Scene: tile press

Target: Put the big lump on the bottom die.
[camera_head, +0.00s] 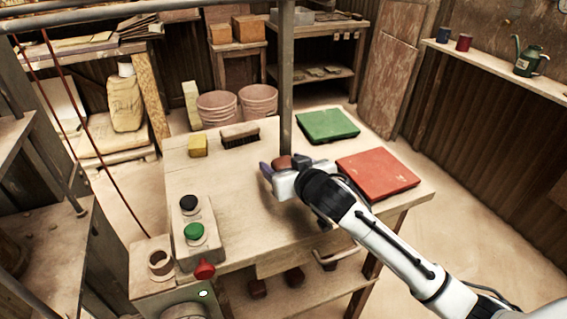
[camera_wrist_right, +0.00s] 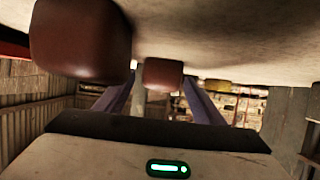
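My right gripper (camera_head: 290,166) is low over the table top, its purple fingers apart. A reddish-brown lump (camera_head: 281,162) shows by its fingertips. In the right wrist view, which looks upside down, this lump (camera_wrist_right: 163,74) lies between the fingers with slight gaps at its sides. A second brown lump (camera_wrist_right: 80,42) looks larger and is nearer that camera, outside the fingers; in the head view my arm seems to hide it. I cannot tell their true sizes apart surely. I cannot make out the bottom die. My left gripper is not in view.
A red slab (camera_head: 378,174) lies right of the gripper and a green slab (camera_head: 327,125) behind it. A brush (camera_head: 240,136) and yellow block (camera_head: 198,146) lie back left. A button box (camera_head: 196,232) stands front left. A vertical post (camera_head: 286,85) rises close by the gripper.

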